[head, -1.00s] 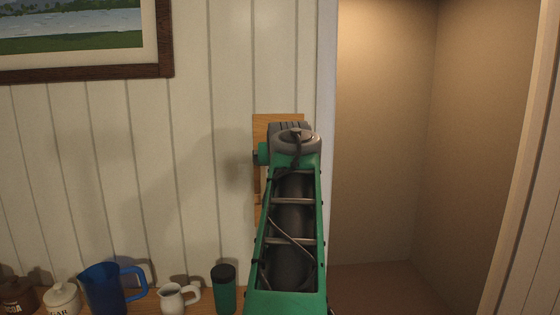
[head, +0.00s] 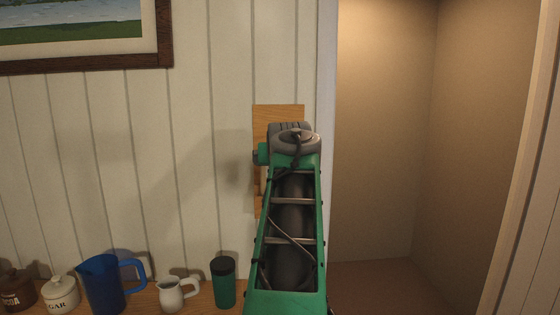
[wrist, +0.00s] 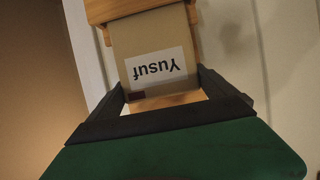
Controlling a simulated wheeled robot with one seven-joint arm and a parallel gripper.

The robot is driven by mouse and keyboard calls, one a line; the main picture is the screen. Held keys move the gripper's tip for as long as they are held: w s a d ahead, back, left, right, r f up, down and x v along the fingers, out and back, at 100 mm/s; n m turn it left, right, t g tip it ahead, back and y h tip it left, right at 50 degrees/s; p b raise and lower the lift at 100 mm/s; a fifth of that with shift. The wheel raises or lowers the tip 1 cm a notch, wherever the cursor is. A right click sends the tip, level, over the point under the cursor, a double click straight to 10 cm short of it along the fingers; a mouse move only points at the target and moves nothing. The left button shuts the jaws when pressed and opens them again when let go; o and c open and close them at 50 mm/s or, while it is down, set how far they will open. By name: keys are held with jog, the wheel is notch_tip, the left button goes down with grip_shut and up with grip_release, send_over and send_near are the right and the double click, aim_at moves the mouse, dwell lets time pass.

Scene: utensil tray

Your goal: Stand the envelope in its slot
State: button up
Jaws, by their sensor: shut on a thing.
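A tan envelope (wrist: 140,45) with a white label reading "Yusuf", upside down in the wrist view, is between the fingers of my gripper (wrist: 162,92). The gripper is shut on it. A wooden wall rack (wrist: 118,9) shows beyond the envelope's far end and along its side; whether that end is inside a slot I cannot tell. In the head view the rack (head: 278,112) hangs on the panelled wall, mostly hidden behind my arm. The gripper and envelope are hidden there too.
A counter along the wall holds a blue pitcher (head: 103,287), a white creamer (head: 171,295), a green tumbler (head: 224,287), a sugar jar (head: 61,294) and a cocoa jar (head: 17,290). A framed picture (head: 120,62) hangs upper left. An open alcove (head: 385,140) is to the right.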

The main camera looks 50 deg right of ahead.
jog(key=shift+f+b, duration=0.65)
jog(key=shift+f, duration=0.15)
jog(key=o, duration=1.5)
jog(key=shift+c, duration=0.2)
jog(key=v, duration=0.8)
jog(key=shift+b, duration=0.45)
jog(key=shift+w, duration=0.1)
